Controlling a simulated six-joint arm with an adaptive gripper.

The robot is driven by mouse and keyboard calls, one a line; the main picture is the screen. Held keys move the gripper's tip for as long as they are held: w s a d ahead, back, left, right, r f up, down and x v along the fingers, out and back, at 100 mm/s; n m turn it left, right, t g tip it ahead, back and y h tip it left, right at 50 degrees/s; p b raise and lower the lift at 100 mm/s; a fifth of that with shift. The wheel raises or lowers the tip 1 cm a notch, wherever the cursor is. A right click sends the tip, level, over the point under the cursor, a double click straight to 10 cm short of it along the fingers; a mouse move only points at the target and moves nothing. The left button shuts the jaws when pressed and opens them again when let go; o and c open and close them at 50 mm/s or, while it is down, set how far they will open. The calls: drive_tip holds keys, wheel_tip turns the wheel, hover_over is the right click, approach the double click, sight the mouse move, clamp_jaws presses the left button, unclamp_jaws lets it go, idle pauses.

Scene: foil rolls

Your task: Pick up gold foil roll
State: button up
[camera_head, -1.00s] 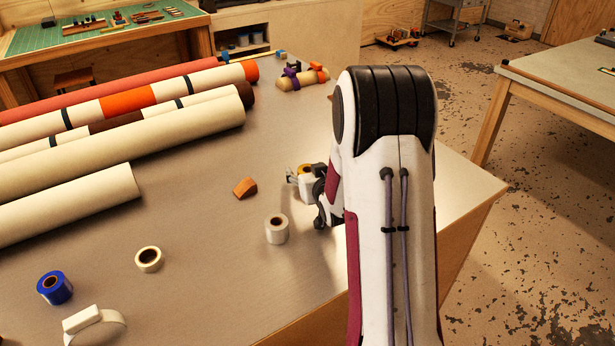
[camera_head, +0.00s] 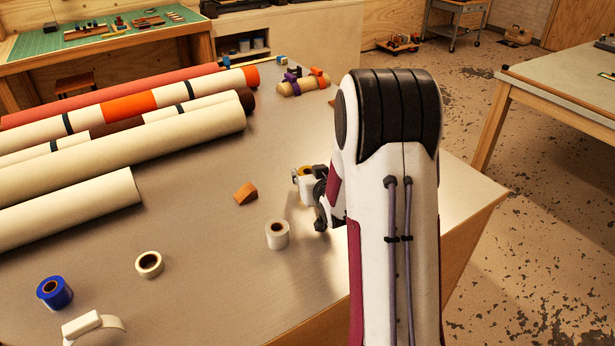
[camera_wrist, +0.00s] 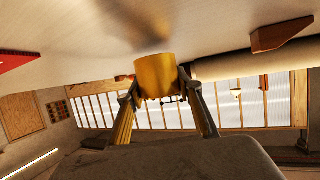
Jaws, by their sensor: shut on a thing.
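The gold foil roll (camera_wrist: 156,76) shows in the wrist view, upper centre, between the two fingers of my gripper (camera_wrist: 162,98), which is shut on it. In the head view my gripper (camera_head: 318,190) is mostly behind my arm, over the right part of the grey table. Whether the roll touches the table is hard to tell.
A silver-white roll (camera_head: 277,240) stands left of my gripper, with an orange-brown block (camera_head: 246,194) behind it. A cream tape roll (camera_head: 149,264), a blue roll (camera_head: 54,296) and a white strap (camera_head: 92,326) lie further left. Long fabric rolls (camera_head: 120,150) fill the back left.

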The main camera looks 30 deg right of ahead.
sight(307, 170)
drive_tip(key=shift+r, duration=4.45)
